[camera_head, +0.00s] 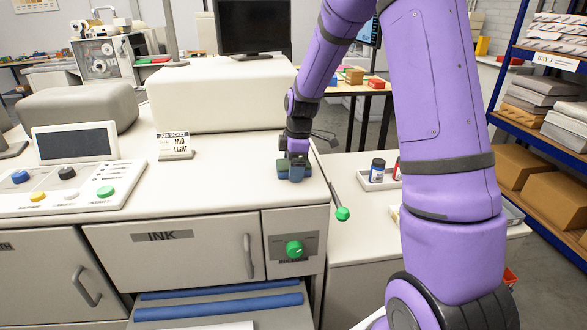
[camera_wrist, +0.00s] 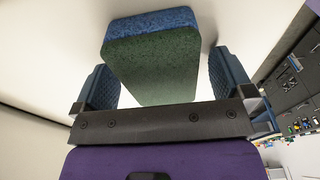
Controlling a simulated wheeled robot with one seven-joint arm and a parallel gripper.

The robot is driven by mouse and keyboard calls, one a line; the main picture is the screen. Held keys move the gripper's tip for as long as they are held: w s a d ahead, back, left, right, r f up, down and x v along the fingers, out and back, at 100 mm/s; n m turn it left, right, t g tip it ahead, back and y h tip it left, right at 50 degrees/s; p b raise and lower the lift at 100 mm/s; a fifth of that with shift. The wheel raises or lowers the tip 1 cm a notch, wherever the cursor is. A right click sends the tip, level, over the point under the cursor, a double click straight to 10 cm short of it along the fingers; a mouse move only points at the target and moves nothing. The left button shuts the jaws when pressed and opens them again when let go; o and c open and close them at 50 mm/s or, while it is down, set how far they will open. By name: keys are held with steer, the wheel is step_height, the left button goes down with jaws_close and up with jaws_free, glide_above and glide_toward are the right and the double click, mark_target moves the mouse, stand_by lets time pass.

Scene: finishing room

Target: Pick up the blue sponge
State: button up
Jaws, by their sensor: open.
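The blue sponge (camera_wrist: 150,70) is a thick block with a blue face and a dark green face. In the wrist view it lies between the two blue ridged fingers of my gripper (camera_wrist: 163,65), with a visible gap to each finger. In the head view my gripper (camera_head: 294,171) points down at the right end of the white machine top, over the sponge. There the fingers and the sponge blend together, so their contact cannot be told. My gripper is open.
The white machine top (camera_head: 235,185) carries a job ticket stand (camera_head: 175,146) and a control panel (camera_head: 65,186) to the left. A raised white block (camera_head: 215,95) stands behind. A lever with a green knob (camera_head: 342,214) and a white tray (camera_head: 376,183) with small bottles are to the right.

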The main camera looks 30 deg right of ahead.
steer(key=c, duration=1.1)
steer(key=shift+o, duration=0.2)
step_height(320, 180, up, 10)
